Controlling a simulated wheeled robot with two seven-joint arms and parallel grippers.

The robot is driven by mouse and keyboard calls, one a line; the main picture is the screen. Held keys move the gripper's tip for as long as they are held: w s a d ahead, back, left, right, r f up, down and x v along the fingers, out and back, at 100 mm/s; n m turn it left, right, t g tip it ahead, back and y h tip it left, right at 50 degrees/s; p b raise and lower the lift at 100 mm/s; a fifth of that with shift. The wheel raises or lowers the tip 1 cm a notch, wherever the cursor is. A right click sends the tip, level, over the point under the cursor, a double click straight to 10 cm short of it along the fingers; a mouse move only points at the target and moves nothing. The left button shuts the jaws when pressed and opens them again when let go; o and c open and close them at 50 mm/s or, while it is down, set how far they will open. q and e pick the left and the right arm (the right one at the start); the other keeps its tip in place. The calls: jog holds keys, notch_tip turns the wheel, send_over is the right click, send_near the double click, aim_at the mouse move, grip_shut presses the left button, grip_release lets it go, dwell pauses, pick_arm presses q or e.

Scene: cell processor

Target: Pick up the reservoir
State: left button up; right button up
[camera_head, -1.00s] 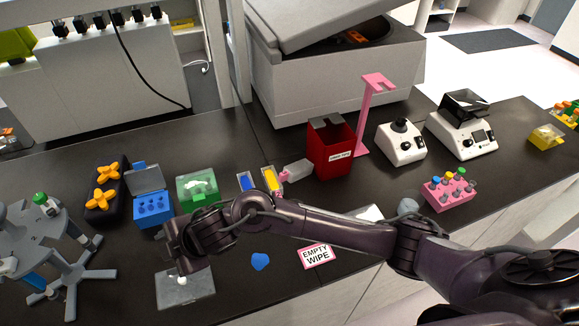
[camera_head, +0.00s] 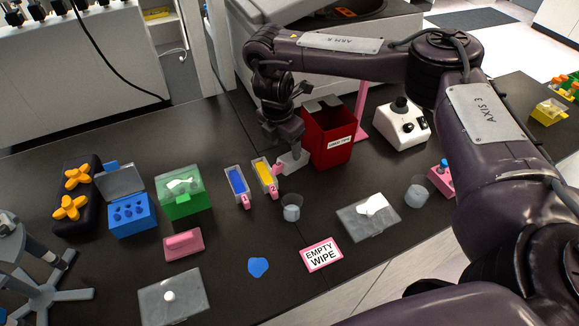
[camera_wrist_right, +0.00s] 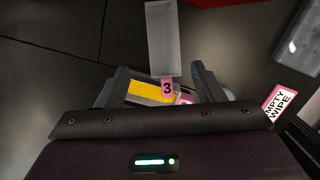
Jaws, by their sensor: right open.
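Three narrow reservoirs are by the red bin. One holds blue liquid (camera_head: 237,182), one yellow liquid (camera_head: 264,175), and a clear, empty-looking one (camera_head: 292,162) lies nearest the bin. In the right wrist view the clear reservoir (camera_wrist_right: 162,40) points away from me, with a pink tag marked 3 at its near end. The yellow one (camera_wrist_right: 150,92) shows nearer, partly hidden by the gripper. My right gripper (camera_head: 285,142) is open above the clear reservoir; in the wrist view its fingers (camera_wrist_right: 162,82) are on either side of the tag end. I cannot tell whether they touch it. My left gripper is not in view.
The red bin (camera_head: 328,140) stands close to the right of my right gripper. A small clear cup (camera_head: 291,210) is in front. A green box (camera_head: 182,195), a blue rack (camera_head: 130,215) and a pink block (camera_head: 184,244) are left. The EMPTY WIPE card (camera_head: 321,255) lies in front.

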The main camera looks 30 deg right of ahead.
aim_at(289, 160)
jog(key=shift+s+f, duration=0.1)
jog(key=shift+f, duration=0.5)
jog(key=f+p, duration=0.1)
jog(key=f, duration=0.1)
jog(key=d+f, duration=0.1)
jog(key=f, duration=0.2)
jog(key=shift+s+d+p, duration=0.1)
jog(key=shift+d+p, duration=0.05)
jog(key=shift+p, duration=0.25)
jog(key=shift+f, duration=0.45)
jog(key=c, duration=1.1)
jog(key=shift+r, duration=0.15)
